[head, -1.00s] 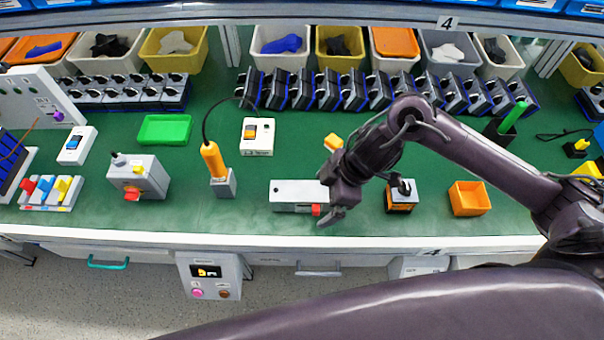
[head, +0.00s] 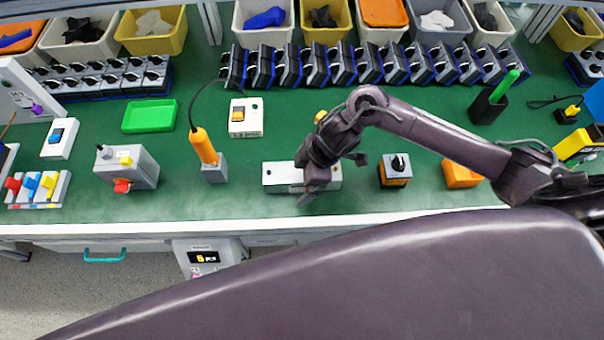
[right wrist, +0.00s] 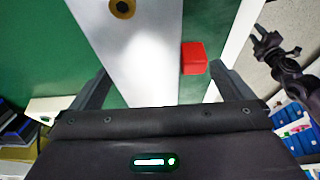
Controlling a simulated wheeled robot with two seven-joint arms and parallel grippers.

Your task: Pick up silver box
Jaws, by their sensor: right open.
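The silver box (head: 280,177) is a long, pale metal block lying near the front edge of the green bench. My right gripper (head: 306,198) is over its right part and hides some of it. In the right wrist view the silver box (right wrist: 145,50) runs up between the two spread fingers of my right gripper (right wrist: 160,88). It has a brass-ringed hole and a red block (right wrist: 194,58) on its side. Nothing is gripped. A dark jointed part at the right of the wrist view may be my left gripper (right wrist: 275,48); its jaws are unclear.
A grey box with a red knob (head: 127,167) and an orange-handled tool in a stand (head: 205,150) are left of the silver box. A rotary switch (head: 396,170) and an orange bin (head: 460,174) are to the right.

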